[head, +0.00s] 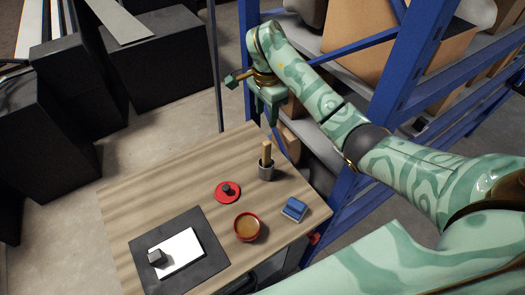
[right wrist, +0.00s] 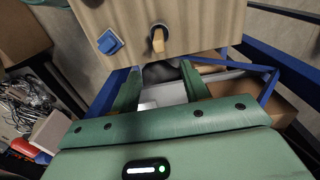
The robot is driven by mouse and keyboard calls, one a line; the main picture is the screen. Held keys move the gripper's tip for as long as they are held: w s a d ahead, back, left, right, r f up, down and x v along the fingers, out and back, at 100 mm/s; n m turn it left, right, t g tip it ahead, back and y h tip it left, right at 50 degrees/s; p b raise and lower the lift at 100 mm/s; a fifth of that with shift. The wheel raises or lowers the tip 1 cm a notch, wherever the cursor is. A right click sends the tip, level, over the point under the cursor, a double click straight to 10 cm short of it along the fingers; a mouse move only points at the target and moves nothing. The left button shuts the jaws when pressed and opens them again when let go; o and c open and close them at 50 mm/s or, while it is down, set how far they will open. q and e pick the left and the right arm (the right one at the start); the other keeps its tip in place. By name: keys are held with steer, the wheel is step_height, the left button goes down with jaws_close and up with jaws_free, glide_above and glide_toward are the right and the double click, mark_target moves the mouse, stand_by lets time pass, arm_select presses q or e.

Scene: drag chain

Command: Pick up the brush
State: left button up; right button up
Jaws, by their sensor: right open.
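The brush (head: 266,152) stands upright in a dark grey cup (head: 266,172) near the back right edge of the wooden table (head: 150,195). Only its pale wooden handle shows; its lower end is hidden in the cup. My right gripper (head: 266,114) is open and empty, beyond the table's back edge and apart from the brush. In the right wrist view, the brush handle (right wrist: 158,42) is ahead of the open fingers (right wrist: 162,78), near the table edge. My left gripper is not in view.
A red round lid (head: 235,195) with a dark knob, a red bowl (head: 247,228) and a blue block (head: 294,209) lie near the cup. A dark mat (head: 205,268) holds a white sheet and a small dark cube. A blue shelf frame (head: 395,90) stands close behind my arm.

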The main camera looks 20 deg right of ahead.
mark_target(267, 142)
step_height(267, 142, down, 9)
steer(key=shift+f+b, duration=0.15)
steer(key=shift+b, duration=0.9)
step_height(267, 142, down, 6)
steer(key=shift+r+b, duration=0.1)
steer(key=shift+b, duration=0.45)
steer(key=shift+s, duration=0.1)
jaws_close()
